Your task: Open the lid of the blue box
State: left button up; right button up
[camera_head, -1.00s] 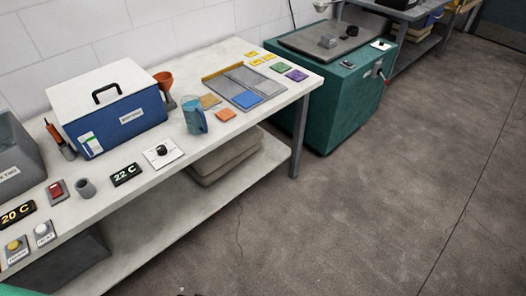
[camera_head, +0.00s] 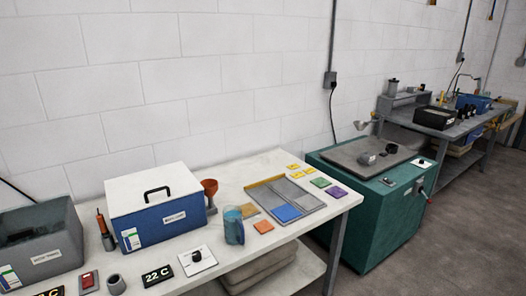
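The blue box (camera_head: 168,222) stands on the white table toward the left of the head view. Its white lid (camera_head: 150,188) is closed on top. A black handle (camera_head: 157,191) stands up from the lid. A label is on the box's front, and a white and green sticker is at its left front corner. Neither of my grippers is in view, and nothing touches the box.
A grey open bin (camera_head: 40,245) stands left of the box, with an orange-handled tool (camera_head: 104,232) between them. An orange funnel (camera_head: 209,187), a blue jug (camera_head: 233,226) and a grey tray (camera_head: 290,203) are to the right. A green cabinet (camera_head: 385,225) stands beyond the table.

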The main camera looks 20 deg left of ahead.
aim_at(129, 193)
jog(key=u, duration=1.25)
